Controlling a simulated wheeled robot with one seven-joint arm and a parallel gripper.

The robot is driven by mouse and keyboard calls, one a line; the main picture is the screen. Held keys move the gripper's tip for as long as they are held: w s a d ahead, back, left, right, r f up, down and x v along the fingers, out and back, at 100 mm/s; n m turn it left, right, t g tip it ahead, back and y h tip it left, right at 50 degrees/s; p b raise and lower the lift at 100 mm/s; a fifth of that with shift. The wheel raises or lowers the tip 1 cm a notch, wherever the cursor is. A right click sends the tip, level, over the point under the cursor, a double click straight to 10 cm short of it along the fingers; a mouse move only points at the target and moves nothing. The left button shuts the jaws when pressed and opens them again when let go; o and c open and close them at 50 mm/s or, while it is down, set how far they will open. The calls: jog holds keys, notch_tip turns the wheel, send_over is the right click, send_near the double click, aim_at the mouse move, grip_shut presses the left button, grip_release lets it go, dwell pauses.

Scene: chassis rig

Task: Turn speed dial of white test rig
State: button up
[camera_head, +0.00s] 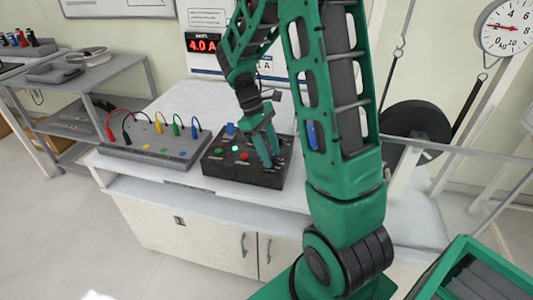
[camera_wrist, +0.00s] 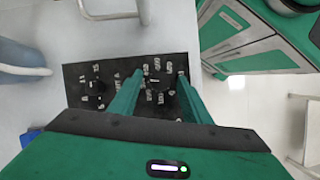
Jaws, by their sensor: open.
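A black control box (camera_head: 228,183) sits on the white bench or rig top (camera_head: 190,100), with a green button (camera_head: 222,149), a red button (camera_head: 245,156) and a blue part. My gripper (camera_head: 271,163) points down at the right part of this box, fingers open. In the wrist view, the black panel (camera_wrist: 72,74) shows a dark dial (camera_wrist: 97,87) with white marks at left. More white marks ring a second spot between and beside my fingertips (camera_wrist: 158,80); the knob there is hard to make out. I cannot tell which dial is for speed, or whether the fingers touch it.
A grey box (camera_head: 160,148) with several coloured leads stands left of the control box. A red display (camera_head: 203,45) reads 4.0 A. A black disc (camera_head: 415,125), a round scale (camera_head: 507,27) and a green crate (camera_head: 455,262) are on the right. A grey shelf (camera_head: 85,90) stands at left.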

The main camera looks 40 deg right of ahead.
jog(key=c, duration=1)
jog(key=shift+a, duration=0.3)
jog(key=shift+d, duration=0.2)
jog(key=shift+s+d, duration=0.15)
jog(key=shift+m, duration=0.6)
jog(key=m, duration=0.1)
jog(key=m+y, duration=0.1)
jog(key=m, duration=0.1)
jog(key=m+y, duration=0.1)
jog(key=m, duration=0.1)
jog(key=shift+d, duration=0.25)
jog(key=m+y, duration=0.2)
jog(key=m, duration=0.3)
jog(key=shift+d, duration=0.1)
jog(key=shift+m+t+y, duration=0.6)
jog(key=shift+m+y, duration=0.1)
jog(key=shift+m, duration=1.2)
